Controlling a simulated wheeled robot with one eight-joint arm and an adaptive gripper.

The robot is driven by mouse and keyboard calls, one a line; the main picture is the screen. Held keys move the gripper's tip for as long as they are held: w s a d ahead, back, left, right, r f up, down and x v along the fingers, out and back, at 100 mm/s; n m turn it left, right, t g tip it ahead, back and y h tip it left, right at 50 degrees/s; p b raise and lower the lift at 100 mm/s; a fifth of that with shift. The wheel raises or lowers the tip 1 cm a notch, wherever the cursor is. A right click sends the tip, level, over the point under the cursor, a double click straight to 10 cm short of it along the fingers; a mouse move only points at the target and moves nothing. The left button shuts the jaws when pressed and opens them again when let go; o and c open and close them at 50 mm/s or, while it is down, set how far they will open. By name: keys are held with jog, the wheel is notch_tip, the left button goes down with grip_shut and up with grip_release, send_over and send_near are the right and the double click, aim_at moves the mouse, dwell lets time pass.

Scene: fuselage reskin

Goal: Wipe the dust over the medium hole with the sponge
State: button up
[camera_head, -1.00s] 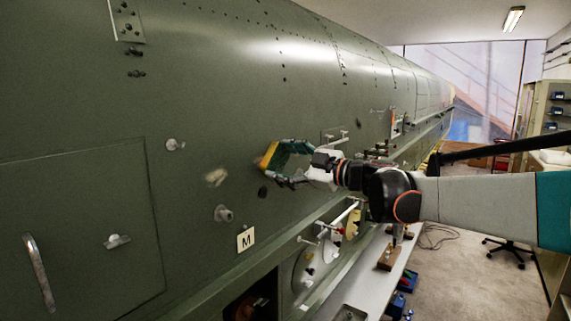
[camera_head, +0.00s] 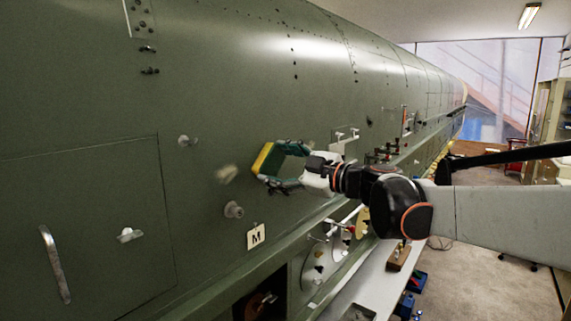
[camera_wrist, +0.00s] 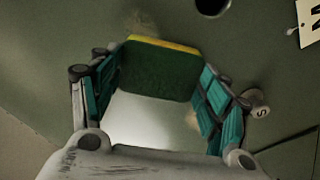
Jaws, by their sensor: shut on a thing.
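The sponge (camera_head: 264,158), yellow on one face and green on the other, is held between the fingers of my gripper (camera_head: 280,166) close to the green fuselage side. In the wrist view the sponge (camera_wrist: 162,68) sits between both teal-padded fingers of my gripper (camera_wrist: 160,88). I cannot tell whether it touches the skin. A pale dust smudge (camera_head: 227,174) lies left of the sponge in the head view. The wrist view shows a dust patch (camera_wrist: 140,22) just beyond the sponge's yellow edge. A dark round hole (camera_wrist: 212,5) is at the top, left of the M label (camera_wrist: 308,20).
The M label (camera_head: 256,236) is below my gripper in the head view. A knob (camera_head: 234,209) and a smaller fitting (camera_head: 187,140) stick out of the skin. A handled panel (camera_head: 80,235) is at left. A bench (camera_head: 378,280) runs below the fuselage.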

jog(key=shift+s+a, duration=0.2)
jog(key=shift+d, duration=0.1)
jog(key=shift+v, duration=3)
jog(key=v, duration=0.3)
jog(key=shift+r+p, duration=0.1)
jog(key=shift+p, duration=0.35)
